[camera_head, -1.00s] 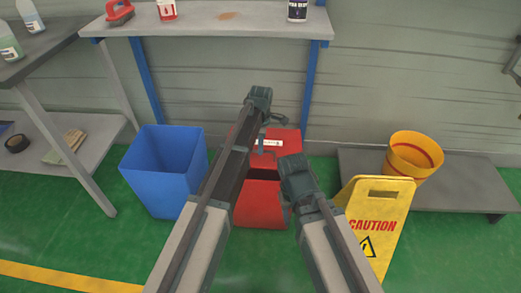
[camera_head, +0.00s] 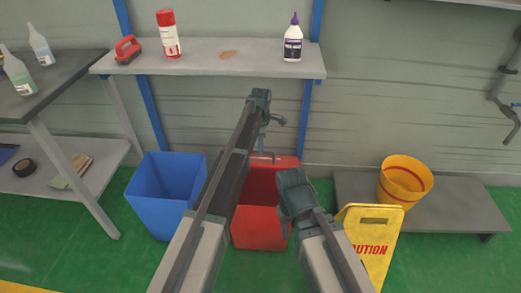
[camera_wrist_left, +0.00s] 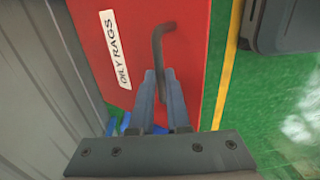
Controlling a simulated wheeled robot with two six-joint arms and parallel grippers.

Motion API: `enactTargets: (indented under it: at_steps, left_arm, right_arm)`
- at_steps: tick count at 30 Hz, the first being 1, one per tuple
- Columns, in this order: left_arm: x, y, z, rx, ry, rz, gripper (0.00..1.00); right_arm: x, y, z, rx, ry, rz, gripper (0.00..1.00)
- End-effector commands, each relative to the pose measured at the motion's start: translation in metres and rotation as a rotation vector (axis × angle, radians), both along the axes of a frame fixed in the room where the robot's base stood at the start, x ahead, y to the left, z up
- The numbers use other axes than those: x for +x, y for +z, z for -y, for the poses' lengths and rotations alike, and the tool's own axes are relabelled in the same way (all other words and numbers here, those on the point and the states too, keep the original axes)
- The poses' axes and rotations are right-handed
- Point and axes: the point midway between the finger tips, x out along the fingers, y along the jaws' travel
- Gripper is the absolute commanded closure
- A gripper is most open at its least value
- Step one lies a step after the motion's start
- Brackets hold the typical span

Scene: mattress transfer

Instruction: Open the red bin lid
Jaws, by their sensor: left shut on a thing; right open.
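The red bin (camera_head: 258,238) stands on the green floor against the wall, and its dark red inside shows. Its lid (camera_head: 288,161) is raised at the back, seen nearly edge-on. In the left wrist view the red lid (camera_wrist_left: 185,85) carries a white "OILY RAGS" label (camera_wrist_left: 115,48) and a dark bent handle (camera_wrist_left: 158,45). My left gripper (camera_wrist_left: 160,95) is shut on this handle; in the head view it (camera_head: 262,150) is at the raised lid, partly hidden by my arm. My right gripper (camera_head: 293,215) is open and empty by the bin's right side; its fingertips are hard to make out.
A blue bin (camera_head: 165,205) stands left of the red bin. A yellow caution sign (camera_head: 372,240) and a yellow bucket (camera_head: 404,180) on a low grey platform (camera_head: 455,205) are at the right. A shelf (camera_head: 210,66) with bottles hangs above the bins.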

Motion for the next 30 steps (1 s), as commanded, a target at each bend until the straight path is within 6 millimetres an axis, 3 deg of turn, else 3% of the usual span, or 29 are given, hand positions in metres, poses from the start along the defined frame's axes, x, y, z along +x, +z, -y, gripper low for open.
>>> enactTargets:
  at_steps: [1, 7, 8, 12, 24, 30]
  left_arm:
    - [0.010, -0.002, -0.001, 0.000, 0.003, 0.020, 1.00]
    - [0.010, -0.002, -0.001, 0.000, 0.003, 0.020, 1.00]
    - [0.010, -0.002, -0.001, 0.000, 0.003, 0.021, 0.80]
    - [0.009, -0.002, -0.001, 0.000, 0.002, 0.020, 0.55]
    - [0.005, 0.001, 0.000, -0.001, 0.001, 0.016, 0.55]
    - [0.005, 0.011, 0.000, -0.002, 0.001, 0.016, 0.55]
  right_arm:
    - [0.000, -0.001, 0.000, 0.000, 0.000, 0.000, 0.50]
    - [0.000, -0.002, 0.000, 0.000, 0.000, 0.000, 0.50]
    - [0.000, -0.002, 0.000, 0.000, 0.000, 0.000, 0.50]
    - [0.000, -0.001, 0.000, 0.000, 0.000, 0.000, 0.50]
    - [0.000, 0.001, 0.000, 0.000, 0.000, 0.000, 0.50]
    - [0.000, 0.012, 0.000, 0.000, 0.000, 0.000, 0.50]
